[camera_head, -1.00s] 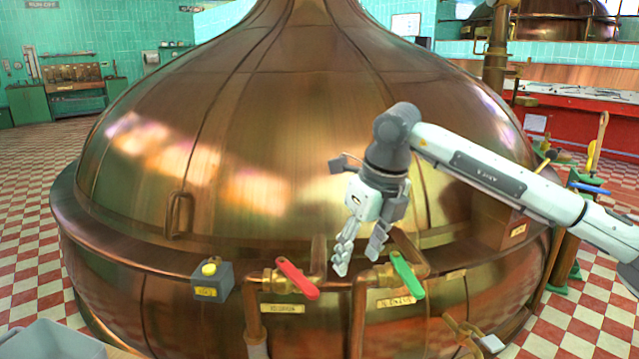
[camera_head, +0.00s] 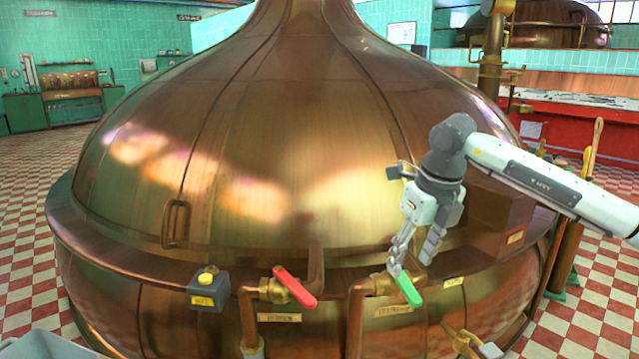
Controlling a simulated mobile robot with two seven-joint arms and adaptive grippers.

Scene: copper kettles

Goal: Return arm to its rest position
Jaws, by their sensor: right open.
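My right gripper (camera_head: 412,262) is open, with its fingers pointing down just above the green valve handle (camera_head: 409,289). I cannot tell whether a fingertip touches the handle. My right arm (camera_head: 540,182) reaches in from the right edge in front of the large copper kettle (camera_head: 260,140). The red valve handle (camera_head: 295,287) sits to the left of the green one, clear of the gripper. My left gripper is not in view.
A grey box with a yellow button (camera_head: 208,290) stands on the kettle's rim at left. Copper pipes (camera_head: 357,320) run below the valves. A grey bin (camera_head: 45,345) shows at the bottom left. Checkered floor (camera_head: 25,240) is free on the left.

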